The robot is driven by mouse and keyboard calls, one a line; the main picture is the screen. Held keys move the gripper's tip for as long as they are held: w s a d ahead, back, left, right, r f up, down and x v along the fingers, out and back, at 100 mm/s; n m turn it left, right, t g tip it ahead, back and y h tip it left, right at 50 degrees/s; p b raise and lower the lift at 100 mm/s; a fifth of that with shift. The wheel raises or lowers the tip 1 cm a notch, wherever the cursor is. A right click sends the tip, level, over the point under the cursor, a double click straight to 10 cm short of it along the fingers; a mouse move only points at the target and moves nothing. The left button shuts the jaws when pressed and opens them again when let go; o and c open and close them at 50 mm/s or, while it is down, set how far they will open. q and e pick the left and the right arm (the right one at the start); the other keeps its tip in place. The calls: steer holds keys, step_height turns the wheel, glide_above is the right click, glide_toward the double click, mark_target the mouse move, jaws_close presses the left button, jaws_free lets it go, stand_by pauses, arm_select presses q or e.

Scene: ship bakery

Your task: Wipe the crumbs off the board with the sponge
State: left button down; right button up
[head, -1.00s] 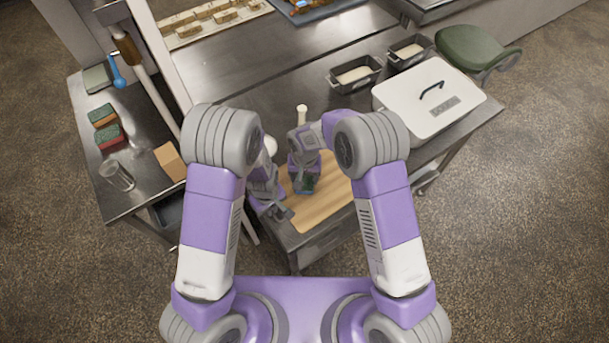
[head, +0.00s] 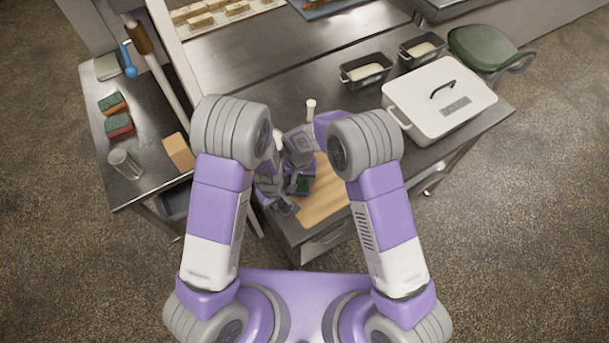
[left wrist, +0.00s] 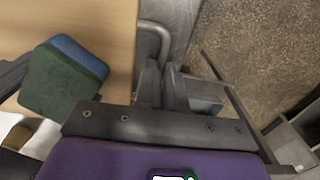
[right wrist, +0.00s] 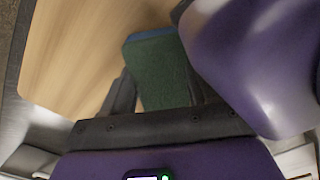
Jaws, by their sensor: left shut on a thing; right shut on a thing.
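The wooden board (head: 325,207) lies on the steel table, partly hidden by my arms. The sponge (head: 302,186), green with a blue layer, is at the board's left part. My right gripper (right wrist: 158,90) is shut on the sponge (right wrist: 157,62), which is against or just above the board (right wrist: 85,50). My left gripper (left wrist: 163,75) is at the board's left edge, its fingers closed at a curved metal handle (left wrist: 158,30) beside the board (left wrist: 105,20). The sponge (left wrist: 62,85) also shows in the left wrist view, close to the left gripper. I cannot make out crumbs.
A white lidded box (head: 440,105) and two dark loaf tins (head: 366,73) (head: 422,48) stand at the table's right and back. A side table at left holds two sponges (head: 118,124) (head: 112,103), a glass (head: 125,163) and a tan block (head: 179,152).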

arm_select(q)
steer(key=shift+s+a, duration=0.1)
arm_select(e)
steer(key=shift+w+d+f, duration=0.1)
steer(key=shift+w+d, duration=0.25)
steer(key=shift+d, duration=0.25)
steer(key=shift+w+d+f, duration=0.1)
steer(key=shift+w+d, duration=0.2)
steer(key=shift+d, duration=0.3)
steer(key=shift+w+d+f, duration=0.1)
steer(key=shift+w+d, duration=0.25)
steer(key=shift+d, duration=0.4)
steer(key=shift+a+r, duration=0.15)
steer(key=shift+r, duration=1.45)
steer(key=shift+a+r, duration=0.15)
steer(key=shift+r, duration=1.4)
arm_select(q)
steer(key=c, duration=1.1)
jaws_free()
steer(key=shift+c, duration=0.2)
arm_select(e)
steer(key=shift+w, duration=0.1)
